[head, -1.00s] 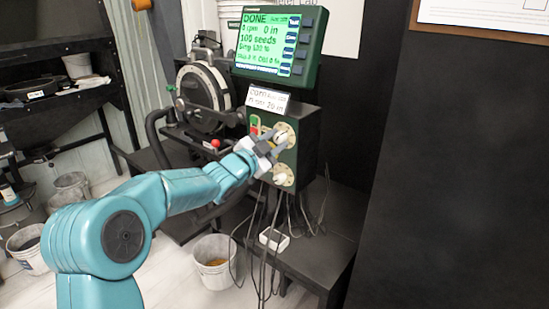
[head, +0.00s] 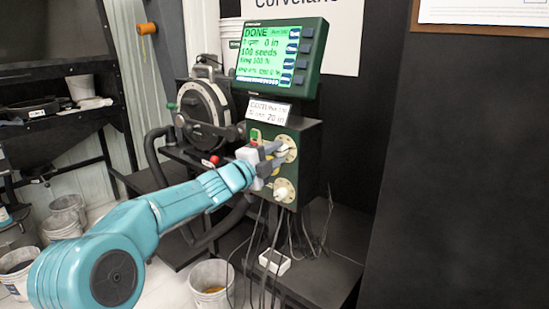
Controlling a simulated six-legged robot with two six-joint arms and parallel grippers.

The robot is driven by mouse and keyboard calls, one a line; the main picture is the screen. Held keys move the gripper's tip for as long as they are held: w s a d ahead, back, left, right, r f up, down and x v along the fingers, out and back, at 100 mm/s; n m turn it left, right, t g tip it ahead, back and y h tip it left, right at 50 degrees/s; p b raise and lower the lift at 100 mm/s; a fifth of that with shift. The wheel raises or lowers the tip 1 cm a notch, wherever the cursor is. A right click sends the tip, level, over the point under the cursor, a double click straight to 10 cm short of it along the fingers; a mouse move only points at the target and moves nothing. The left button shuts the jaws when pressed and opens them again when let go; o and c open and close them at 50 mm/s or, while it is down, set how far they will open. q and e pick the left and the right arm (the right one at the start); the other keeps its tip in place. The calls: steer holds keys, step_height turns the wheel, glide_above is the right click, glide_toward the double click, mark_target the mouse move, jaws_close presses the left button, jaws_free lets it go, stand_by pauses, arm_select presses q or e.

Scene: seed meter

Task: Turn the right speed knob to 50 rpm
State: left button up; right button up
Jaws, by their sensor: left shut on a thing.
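The green control box (head: 309,150) carries two pale round dials with white knobs, one above the other. The upper knob (head: 285,147) is partly hidden by my left gripper (head: 279,155), which is shut on it. The lower knob (head: 283,191) is free, just below the grey fingers. The knob markings are too small to read. The green display (head: 268,54) above the box reads DONE, 0 rpm, 0 in and 100 seeds. My right gripper is not in view.
A red button (head: 253,142) and a white label (head: 268,109) are close to the gripper. A round dark seed meter (head: 203,116) stands left of the box. Cables hang below it over a black bench (head: 330,262). A bucket (head: 211,284) stands on the floor.

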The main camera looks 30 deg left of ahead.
arm_select(q)
steer(key=shift+r+m, duration=0.1)
steer(key=shift+m, duration=0.2)
steer(key=o, duration=1)
steer(key=s, duration=0.5)
steer(key=s+a+f+b, duration=0.1)
steer(key=s, duration=1)
steer(key=shift+s+a+f+b, duration=0.1)
steer(key=shift+a+f+b, duration=0.15)
steer(key=shift+b, duration=0.1)
